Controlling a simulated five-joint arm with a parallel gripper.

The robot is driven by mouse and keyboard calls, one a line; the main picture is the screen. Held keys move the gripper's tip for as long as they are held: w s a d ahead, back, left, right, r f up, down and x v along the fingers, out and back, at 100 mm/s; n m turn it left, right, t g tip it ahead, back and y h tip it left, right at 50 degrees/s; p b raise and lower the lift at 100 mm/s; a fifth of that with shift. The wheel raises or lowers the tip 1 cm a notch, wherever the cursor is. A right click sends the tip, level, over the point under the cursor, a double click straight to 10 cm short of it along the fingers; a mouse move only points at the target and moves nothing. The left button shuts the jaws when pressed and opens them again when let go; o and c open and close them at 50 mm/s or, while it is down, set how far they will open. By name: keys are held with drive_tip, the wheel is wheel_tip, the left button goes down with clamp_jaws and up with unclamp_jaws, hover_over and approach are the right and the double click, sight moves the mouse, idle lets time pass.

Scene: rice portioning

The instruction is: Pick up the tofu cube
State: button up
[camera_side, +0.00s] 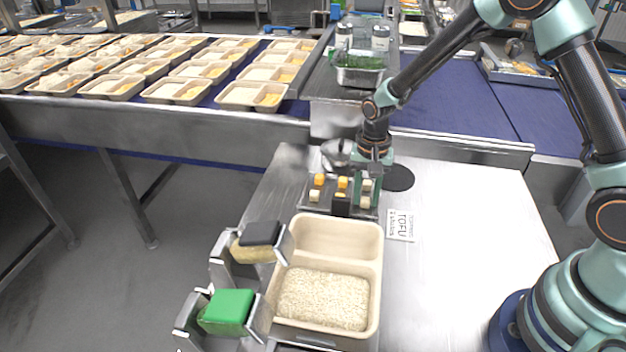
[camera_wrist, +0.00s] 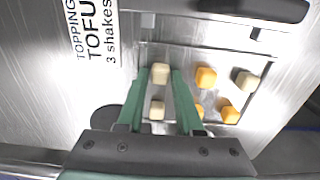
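A pale tofu cube (camera_wrist: 160,73) lies in a shallow metal tray, between the fingertips of my gripper (camera_wrist: 161,78). The green fingers stand on either side of it with narrow gaps, so the gripper looks open. Another pale cube (camera_wrist: 157,108) lies between the fingers, closer to the palm. A third pale cube (camera_wrist: 247,80) is at the right side of the tray. In the side view, my gripper (camera_side: 366,196) points down into the tray (camera_side: 325,207), with pale cubes partly hidden around the fingers.
Orange cubes (camera_wrist: 206,77) share the tray. A TOFU label (camera_side: 401,225) lies to its right. A beige container with rice (camera_side: 337,238) stands in front, beside holders with a black block (camera_side: 260,233) and a green block (camera_side: 228,308). The table at right is clear.

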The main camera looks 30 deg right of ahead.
clamp_jaws()
